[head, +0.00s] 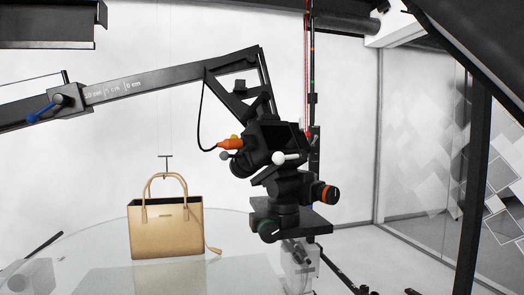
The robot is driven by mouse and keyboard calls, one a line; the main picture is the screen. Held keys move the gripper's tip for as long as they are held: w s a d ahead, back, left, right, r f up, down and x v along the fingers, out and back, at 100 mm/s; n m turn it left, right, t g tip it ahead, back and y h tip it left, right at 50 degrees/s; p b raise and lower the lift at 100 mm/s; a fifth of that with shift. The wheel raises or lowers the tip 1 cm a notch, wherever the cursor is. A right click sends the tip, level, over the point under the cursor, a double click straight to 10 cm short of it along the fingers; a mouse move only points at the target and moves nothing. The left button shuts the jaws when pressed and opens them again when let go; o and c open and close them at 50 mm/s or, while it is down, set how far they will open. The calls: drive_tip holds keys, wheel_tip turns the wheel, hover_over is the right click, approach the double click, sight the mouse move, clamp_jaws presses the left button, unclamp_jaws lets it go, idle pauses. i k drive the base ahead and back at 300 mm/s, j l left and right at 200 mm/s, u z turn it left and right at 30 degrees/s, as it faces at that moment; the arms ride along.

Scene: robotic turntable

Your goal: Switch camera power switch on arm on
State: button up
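A black camera (275,140) hangs at the end of the long dark rig arm (150,85), right of the picture's middle. An orange plug with a black cable (231,143) goes into its left side. The camera sits on a black mounting head (290,188) with a white-tipped handle, an orange-ringed knob and a green knob. I cannot make out the power switch or its position at this size. My gripper does not show in this view.
A tan handbag (166,227) stands on the round glass turntable (95,240), left of the camera. A dark upright post (474,180) stands at the right, before glass panels. A vertical pole (313,90) rises behind the camera. Black equipment hangs along the top edge.

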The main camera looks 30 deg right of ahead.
sight(300, 129)
drive_tip(key=i+l+z, duration=0.25)
drive_tip(key=l, duration=0.3)
drive_tip(key=i+l+z, duration=0.3)
drive_tip(key=i+l, duration=0.1)
drive_tip(key=l, duration=0.1)
